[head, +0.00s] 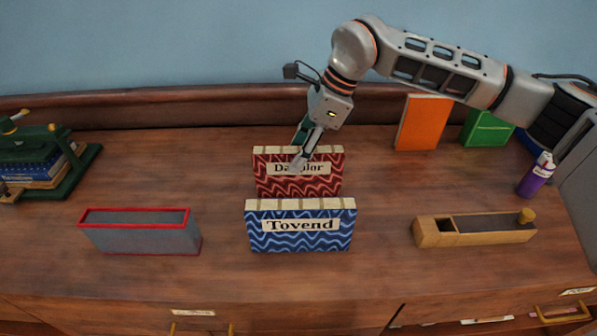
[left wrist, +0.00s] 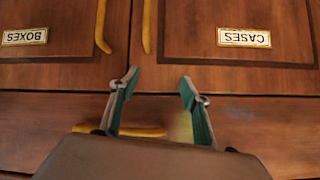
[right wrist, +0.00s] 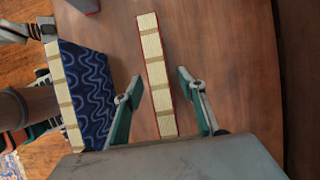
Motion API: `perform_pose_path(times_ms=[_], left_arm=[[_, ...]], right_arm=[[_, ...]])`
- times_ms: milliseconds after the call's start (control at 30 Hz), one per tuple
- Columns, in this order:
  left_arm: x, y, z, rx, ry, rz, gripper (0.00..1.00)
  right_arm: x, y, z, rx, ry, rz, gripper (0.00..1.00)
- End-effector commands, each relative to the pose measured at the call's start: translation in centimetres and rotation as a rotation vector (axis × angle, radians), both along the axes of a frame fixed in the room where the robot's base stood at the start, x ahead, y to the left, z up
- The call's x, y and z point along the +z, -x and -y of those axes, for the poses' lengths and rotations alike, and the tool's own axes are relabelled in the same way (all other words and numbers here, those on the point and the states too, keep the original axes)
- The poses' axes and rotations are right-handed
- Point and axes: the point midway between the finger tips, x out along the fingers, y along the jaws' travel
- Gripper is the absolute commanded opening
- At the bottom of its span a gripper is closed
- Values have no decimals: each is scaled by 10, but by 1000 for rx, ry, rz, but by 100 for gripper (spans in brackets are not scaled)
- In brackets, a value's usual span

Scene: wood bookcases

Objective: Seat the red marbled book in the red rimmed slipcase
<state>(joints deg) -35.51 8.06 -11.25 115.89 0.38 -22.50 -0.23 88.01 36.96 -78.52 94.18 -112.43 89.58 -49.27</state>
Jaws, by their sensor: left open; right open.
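The red marbled book (head: 273,181), labelled "Davalor" or similar, stands upright on the wooden top behind the blue marbled book (head: 300,240). The red rimmed slipcase (head: 150,239) is grey, lies to the left, and has its open side upward with a red rim. My right gripper (head: 302,150) is open at the red book's top, one finger in front and one behind. In the right wrist view the open fingers (right wrist: 155,87) stand on either side of the red book's pale edge (right wrist: 157,75). My left gripper (left wrist: 156,85) is open and empty, facing drawer fronts.
An orange book (head: 422,122) and a green one (head: 487,129) stand at the back. A green press (head: 62,170) holds books at far left. The top is clear between slipcase and books.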

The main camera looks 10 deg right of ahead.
Motion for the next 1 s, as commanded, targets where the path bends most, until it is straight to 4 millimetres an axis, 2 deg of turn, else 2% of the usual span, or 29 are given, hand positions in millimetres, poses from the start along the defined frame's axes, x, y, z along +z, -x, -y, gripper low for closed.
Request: perform_pose_path(times_ms=[633, 700, 800, 1000], left_arm=[[-3, 9, 2, -2, 3, -16, 47], [-3, 8, 2, -2, 2, -15, 47], [-2, 6, 2, -2, 3, -11, 47], [1, 1, 2, -3, 3, -1, 47]], right_arm=[[-5, 0, 0, -1, 1, -1, 40], [-5, 0, 0, -1, 0, -1, 22], [-5, 0, 0, -1, 0, -1, 0], [-4, 0, 0, 0, -2, 1, 0]])
